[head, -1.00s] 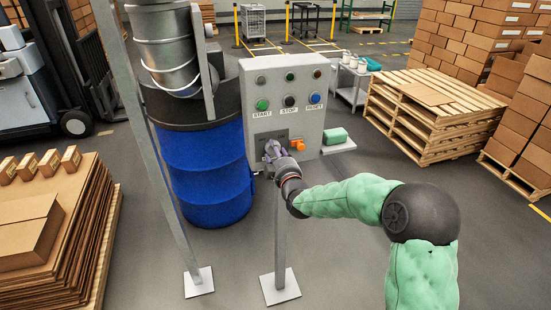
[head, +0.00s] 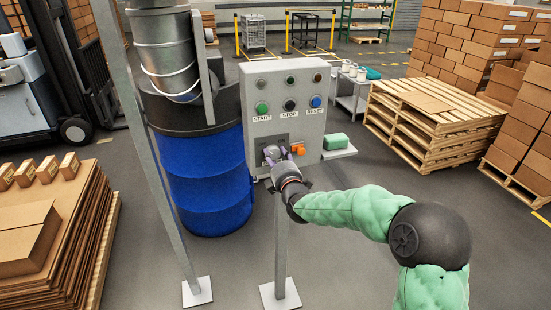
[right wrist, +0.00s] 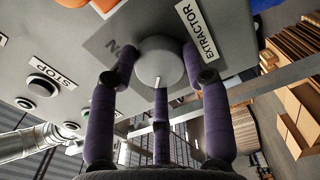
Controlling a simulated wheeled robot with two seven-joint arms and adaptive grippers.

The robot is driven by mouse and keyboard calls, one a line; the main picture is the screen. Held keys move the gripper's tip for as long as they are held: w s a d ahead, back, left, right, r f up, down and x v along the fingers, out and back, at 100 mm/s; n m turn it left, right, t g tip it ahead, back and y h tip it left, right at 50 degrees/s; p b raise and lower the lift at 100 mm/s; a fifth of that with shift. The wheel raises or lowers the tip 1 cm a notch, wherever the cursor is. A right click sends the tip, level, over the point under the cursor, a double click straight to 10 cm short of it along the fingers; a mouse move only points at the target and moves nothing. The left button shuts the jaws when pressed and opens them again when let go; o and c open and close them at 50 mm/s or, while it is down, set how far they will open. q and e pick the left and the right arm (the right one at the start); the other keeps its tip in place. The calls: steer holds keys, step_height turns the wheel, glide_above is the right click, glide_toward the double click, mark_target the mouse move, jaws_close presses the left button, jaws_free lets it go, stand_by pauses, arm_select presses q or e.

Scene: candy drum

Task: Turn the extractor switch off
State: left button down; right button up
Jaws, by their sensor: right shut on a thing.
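The extractor switch is a round grey knob (right wrist: 160,62) with a small white mark, beside an EXTRACTOR label (right wrist: 197,30) in the right wrist view. Part of another marking, an N, shows next to it. In the head view the knob (head: 271,153) is low on the grey control panel (head: 258,85). My right gripper (head: 279,153) has its purple fingers closed around the knob; the fingers also show in the right wrist view (right wrist: 158,75). A third finger is below the knob. My left gripper is not in view.
An orange part (head: 298,149) sits just right of the knob. START (head: 262,108), STOP (head: 290,105) and RESET (head: 316,101) buttons are above. A blue drum (head: 203,180) stands left of the panel. A green block (head: 336,141) lies on a side shelf.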

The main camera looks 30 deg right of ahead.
steer(key=shift+d+f, duration=0.1)
steer(key=shift+f, duration=0.05)
stand_by(0.4)
steer(key=o, duration=1.1)
steer(key=shift+d, duration=0.15)
steer(key=shift+o, duration=0.2)
steer(key=v, duration=1.2)
